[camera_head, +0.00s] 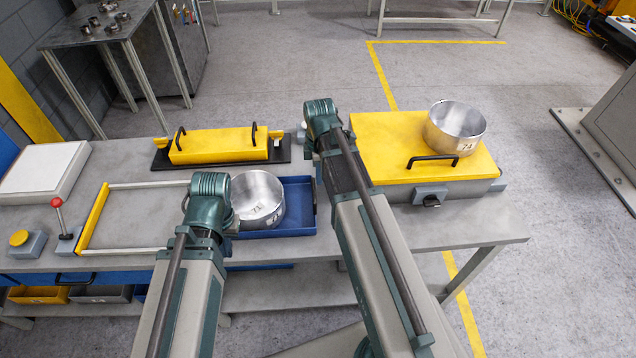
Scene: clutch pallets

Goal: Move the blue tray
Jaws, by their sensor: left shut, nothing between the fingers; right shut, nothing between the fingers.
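The blue tray (299,207) lies on the grey workbench in the middle of the head view, with a round metal housing (258,199) standing in it. Neither gripper can be made out; both are hidden behind or below my arm links, so I cannot tell whether either touches the tray.
A yellow lid with black handles (215,146) lies behind the tray. A yellow-topped box (388,140) at right carries another metal housing (454,128). A yellow-edged frame (130,216), red-knobbed lever (57,203) and white-topped box (45,170) are at left.

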